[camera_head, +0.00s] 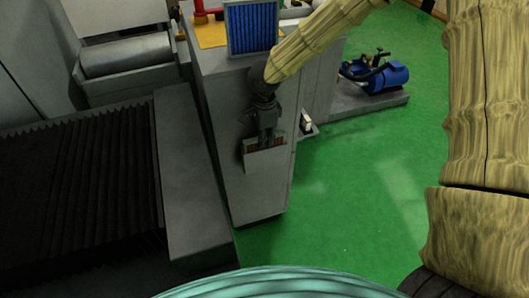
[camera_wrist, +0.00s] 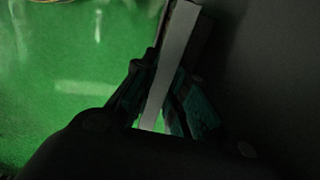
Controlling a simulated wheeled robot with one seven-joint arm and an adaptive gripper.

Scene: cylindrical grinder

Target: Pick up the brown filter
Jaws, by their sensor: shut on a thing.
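The brown filter (camera_head: 268,160) shows in the head view as a flat panel with a pale frame and a brown strip along its upper part, beside the grey cabinet's face. My gripper (camera_head: 266,138) reaches down to its top edge and is shut on it. In the wrist view the filter (camera_wrist: 174,55) appears edge-on as a pale grey strip between the two dark fingers of my gripper (camera_wrist: 158,98). Most of its broad face is hidden there. I cannot tell whether the filter touches the cabinet.
The grey cabinet (camera_head: 240,190) stands close by my gripper. A blue filter panel (camera_head: 252,27) stands upright on its top. A small pale object (camera_head: 306,121) sits at its right side. A blue motor (camera_head: 385,78) stands beyond. Green floor (camera_head: 360,190) is open at right.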

